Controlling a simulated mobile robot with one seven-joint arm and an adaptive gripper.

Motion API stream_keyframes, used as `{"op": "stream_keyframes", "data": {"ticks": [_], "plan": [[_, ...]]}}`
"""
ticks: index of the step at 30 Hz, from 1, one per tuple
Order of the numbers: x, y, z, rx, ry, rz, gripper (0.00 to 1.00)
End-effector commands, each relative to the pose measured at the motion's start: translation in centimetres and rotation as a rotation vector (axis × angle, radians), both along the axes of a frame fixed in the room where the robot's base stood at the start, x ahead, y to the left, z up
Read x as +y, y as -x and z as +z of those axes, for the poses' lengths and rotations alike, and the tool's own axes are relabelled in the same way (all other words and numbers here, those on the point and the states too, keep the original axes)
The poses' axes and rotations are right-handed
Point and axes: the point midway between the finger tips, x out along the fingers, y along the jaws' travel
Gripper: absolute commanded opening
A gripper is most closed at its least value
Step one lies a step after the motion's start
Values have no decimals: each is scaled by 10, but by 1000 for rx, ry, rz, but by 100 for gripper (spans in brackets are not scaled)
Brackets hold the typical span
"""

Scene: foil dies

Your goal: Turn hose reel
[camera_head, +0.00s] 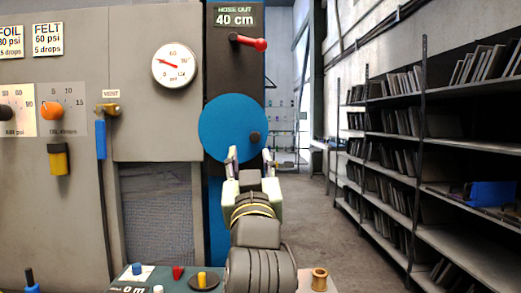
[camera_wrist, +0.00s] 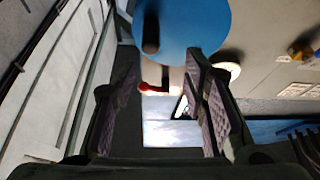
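The hose reel is a round blue disc (camera_head: 226,122) on a dark upright panel, with a dark knob (camera_head: 254,136) near its lower right rim. In the wrist view the blue disc (camera_wrist: 195,22) fills the top middle, and the dark knob (camera_wrist: 151,35) sticks out at its left. My gripper (camera_head: 250,158) is in front of the disc, just below the knob. Its two fingers are apart with nothing between them. In the wrist view the open gripper (camera_wrist: 162,75) has the knob beyond its fingertips; I cannot tell whether anything touches. A sign above reads "HOSE OUT 40 cm" (camera_head: 235,16).
A red-handled lever (camera_head: 250,42) sits above the reel. A pressure gauge (camera_head: 175,65) and blue-handled vent valve (camera_head: 101,130) are to its left. A bench top (camera_head: 130,287) with small coloured parts and a brass spool (camera_head: 319,279) lies in front. Shelves (camera_head: 400,150) stand right, beyond clear floor.

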Motion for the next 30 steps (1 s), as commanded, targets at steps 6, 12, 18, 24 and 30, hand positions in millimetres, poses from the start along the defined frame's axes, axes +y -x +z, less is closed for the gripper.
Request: {"op": "stream_keyframes", "data": {"ticks": [6, 12, 18, 24, 30], "plan": [[-13, -11, -1, 31, -4, -19, 40], [-11, -41, 14, 30, -5, -17, 40], [-9, -75, 28, 28, -4, -17, 40], [-9, -97, 36, 27, -4, -18, 40], [-9, -103, 37, 25, -3, -18, 40]]}}
